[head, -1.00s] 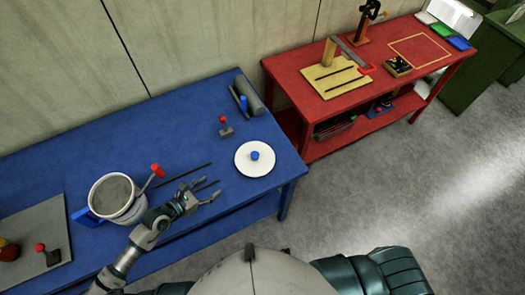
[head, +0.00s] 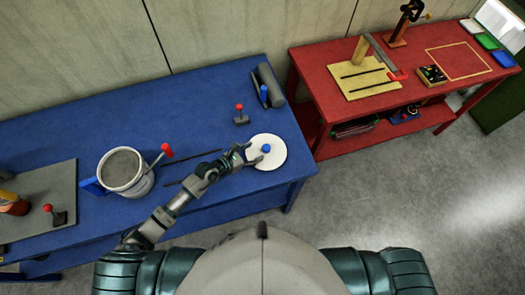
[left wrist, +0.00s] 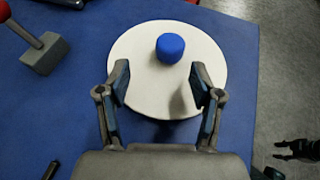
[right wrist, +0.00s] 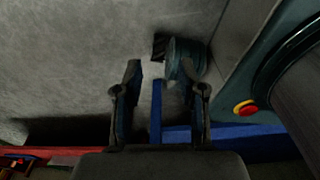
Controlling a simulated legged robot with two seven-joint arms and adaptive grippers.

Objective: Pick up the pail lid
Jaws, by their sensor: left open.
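The pail lid (head: 276,161) is a round white disc with a blue knob (head: 267,148), flat on the blue table near its right end. My left gripper (head: 256,156) reaches over the lid's left side. In the left wrist view its open fingers (left wrist: 160,74) are over the lid (left wrist: 136,48), either side of and short of the knob (left wrist: 171,48); nothing is between them. The white pail (head: 117,188), with grey contents, stands to the left. My right gripper (right wrist: 160,72) is open and empty in the right wrist view, away from the lid.
A red-knobbed grey block (head: 241,118) and a grey holder with a blue piece (head: 270,85) lie behind the lid. A dark rod (head: 192,168) lies left of it. The red table (head: 345,125) stands to the right, beyond a floor gap.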

